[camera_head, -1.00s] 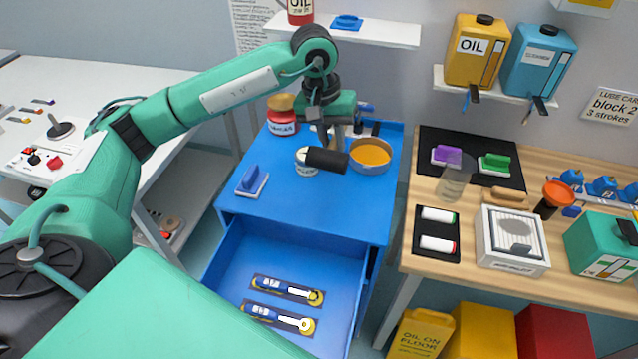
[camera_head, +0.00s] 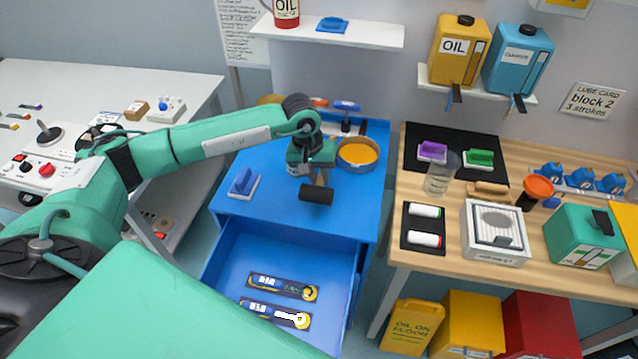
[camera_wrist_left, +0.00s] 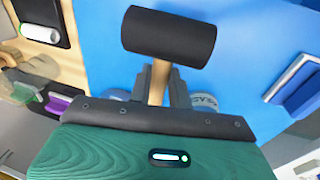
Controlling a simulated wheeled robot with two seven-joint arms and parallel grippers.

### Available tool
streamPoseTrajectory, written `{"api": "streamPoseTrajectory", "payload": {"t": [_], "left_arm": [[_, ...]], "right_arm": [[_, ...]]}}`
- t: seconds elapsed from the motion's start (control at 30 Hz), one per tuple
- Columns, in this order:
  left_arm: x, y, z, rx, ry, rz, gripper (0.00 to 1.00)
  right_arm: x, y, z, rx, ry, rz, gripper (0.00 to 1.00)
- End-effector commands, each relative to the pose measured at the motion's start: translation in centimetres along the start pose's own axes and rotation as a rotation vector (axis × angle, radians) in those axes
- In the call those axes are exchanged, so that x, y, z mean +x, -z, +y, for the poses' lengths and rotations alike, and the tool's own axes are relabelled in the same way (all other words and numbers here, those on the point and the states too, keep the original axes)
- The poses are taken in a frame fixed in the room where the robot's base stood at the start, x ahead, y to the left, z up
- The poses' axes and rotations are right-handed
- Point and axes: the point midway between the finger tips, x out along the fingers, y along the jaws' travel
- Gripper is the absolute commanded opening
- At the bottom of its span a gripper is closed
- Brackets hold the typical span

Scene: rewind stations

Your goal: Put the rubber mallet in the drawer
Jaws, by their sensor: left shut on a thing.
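The rubber mallet has a black head (camera_head: 316,194) and a pale wooden handle. It also shows in the left wrist view (camera_wrist_left: 169,36), with its head beyond the fingers. My left gripper (camera_head: 320,175) is shut on the mallet's handle; the fingers also show in the left wrist view (camera_wrist_left: 158,88). It holds the mallet above the front part of the blue cabinet top. The drawer (camera_head: 228,262) below is pulled open. Two blue-and-yellow tools (camera_head: 283,287) lie on dark outlines on its floor. My right gripper is not in view.
A tray of orange material (camera_head: 358,153) stands behind the gripper on the cabinet top. A blue-handled block (camera_head: 243,183) sits at the left. A wooden bench (camera_head: 455,257) stands right of the cabinet. The drawer's rear floor is clear.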

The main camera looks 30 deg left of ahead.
Motion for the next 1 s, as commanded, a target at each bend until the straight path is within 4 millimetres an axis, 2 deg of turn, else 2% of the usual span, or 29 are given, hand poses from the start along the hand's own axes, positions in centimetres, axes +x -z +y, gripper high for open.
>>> {"api": "streamPoseTrajectory", "payload": {"t": [0.13, 0.33, 0.73, 0.77, 0.83, 0.87, 1.0], "left_arm": [[1.2, -0.2, -0.2, 0.001, 0.000, -0.004, 0.00], [3.9, -0.3, -0.8, 0.000, 0.001, -0.003, 0.00], [4.6, -0.3, -0.9, 0.001, 0.000, 0.000, 0.00], [4.5, -0.3, -0.9, 0.001, 0.001, -0.001, 0.23], [4.5, -0.3, -0.9, 0.001, 0.001, -0.001, 0.37], [4.5, -0.3, -0.9, 0.001, 0.001, -0.001, 0.41], [4.5, -0.3, -0.9, 0.001, 0.000, -0.001, 0.41]], "right_arm": [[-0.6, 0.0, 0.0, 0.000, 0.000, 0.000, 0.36], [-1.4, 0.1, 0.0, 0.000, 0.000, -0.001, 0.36], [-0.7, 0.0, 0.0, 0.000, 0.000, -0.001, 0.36], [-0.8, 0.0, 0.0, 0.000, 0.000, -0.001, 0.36], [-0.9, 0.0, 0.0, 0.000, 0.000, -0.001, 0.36], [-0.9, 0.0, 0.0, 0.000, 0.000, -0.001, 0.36], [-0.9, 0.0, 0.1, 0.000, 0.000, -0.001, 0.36]]}}
